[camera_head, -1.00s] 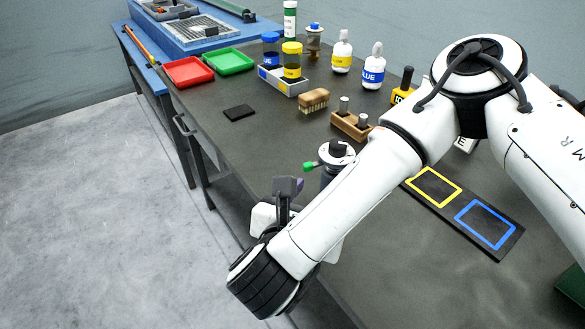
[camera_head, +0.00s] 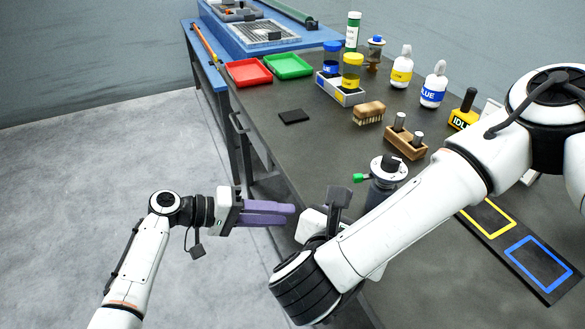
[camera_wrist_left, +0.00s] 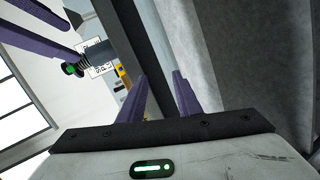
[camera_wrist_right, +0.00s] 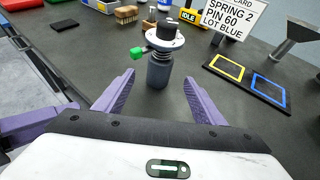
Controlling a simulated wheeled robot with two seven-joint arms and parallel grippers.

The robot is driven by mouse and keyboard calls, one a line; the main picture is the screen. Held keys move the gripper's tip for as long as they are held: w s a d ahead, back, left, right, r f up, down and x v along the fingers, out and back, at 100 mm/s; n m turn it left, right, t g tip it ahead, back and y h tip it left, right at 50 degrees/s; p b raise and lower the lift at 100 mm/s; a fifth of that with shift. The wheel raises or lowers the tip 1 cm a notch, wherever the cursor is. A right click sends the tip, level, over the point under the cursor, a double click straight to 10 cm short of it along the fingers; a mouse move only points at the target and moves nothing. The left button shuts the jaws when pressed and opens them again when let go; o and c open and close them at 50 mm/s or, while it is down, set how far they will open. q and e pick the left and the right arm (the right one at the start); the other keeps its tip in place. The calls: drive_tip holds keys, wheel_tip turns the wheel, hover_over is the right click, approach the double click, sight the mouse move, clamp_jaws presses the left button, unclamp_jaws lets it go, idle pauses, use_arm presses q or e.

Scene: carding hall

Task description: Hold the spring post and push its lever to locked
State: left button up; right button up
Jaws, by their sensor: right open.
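The spring post (camera_head: 388,167) stands upright on the dark bench near its front edge, with a white disc, a black knob and a green-tipped lever (camera_head: 361,178) pointing left. The right wrist view shows its dark grey base, coil and disc (camera_wrist_right: 158,72) ahead of my right gripper (camera_wrist_right: 160,77), whose fingers are apart and empty. In the head view my right forearm partly hides that gripper (camera_head: 338,198). My left gripper (camera_head: 288,214) is off the bench's front edge, fingers pointing right toward the post. In the left wrist view its fingers (camera_wrist_left: 160,74) are apart with nothing between.
A wooden block with metal pins (camera_head: 405,143), a brush (camera_head: 368,112), a yellow IDLE block (camera_head: 464,119) and a card (camera_wrist_right: 234,17) stand behind the post. A dark board with yellow and blue outlines (camera_head: 513,246) lies right. Red (camera_head: 249,72) and green (camera_head: 288,65) trays sit farther back.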

sight(383, 189)
drive_tip(key=shift+w+d+f, duration=0.1)
drive_tip(key=shift+w, duration=0.05)
use_arm(q)
drive_tip(key=d+r+m+g+h, duration=0.1)
drive_tip(key=r+m+g, duration=0.1)
drive_tip(key=r, duration=0.5)
drive_tip(key=s+d+r+m+g+h, duration=0.1)
drive_tip(key=d+r+m+g+h, duration=0.1)
drive_tip(key=r, duration=0.5)
drive_tip(key=shift+s+d+r+g, duration=0.15)
drive_tip(key=shift+d+r+g, duration=0.1)
drive_tip(key=shift+g, duration=0.55)
use_arm(e)
drive_tip(key=x, duration=1)
drive_tip(key=c, duration=1.6)
